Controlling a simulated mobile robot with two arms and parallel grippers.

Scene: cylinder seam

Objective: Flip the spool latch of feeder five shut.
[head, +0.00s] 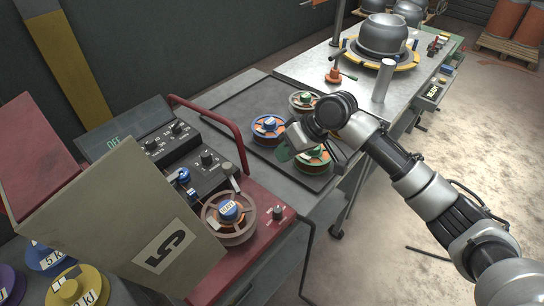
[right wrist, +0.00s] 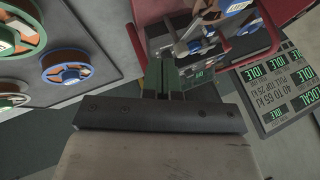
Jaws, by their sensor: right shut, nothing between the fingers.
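Feeder five is the red and grey machine at the left of the head view, with an open tan cover (head: 165,248) marked 5. Its spool (head: 229,218) has a blue labelled hub and sits on the red base. A small grey lever with a pale tip (head: 230,175) stands behind the spool; I cannot tell surely whether it is the spool latch. The right wrist view shows silver and blue parts (right wrist: 197,44) beyond the fingers. My right gripper (head: 282,152) is shut and empty, above the dark tray, right of the feeder. My left gripper is not in view.
A dark tray (head: 225,112) holds several spools, including a blue-rimmed one (head: 269,127). A red tube handle (head: 218,128) arches between feeder and tray. A control panel (head: 180,150) with knobs stands behind. A metal pot (head: 382,36) sits on the far bench.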

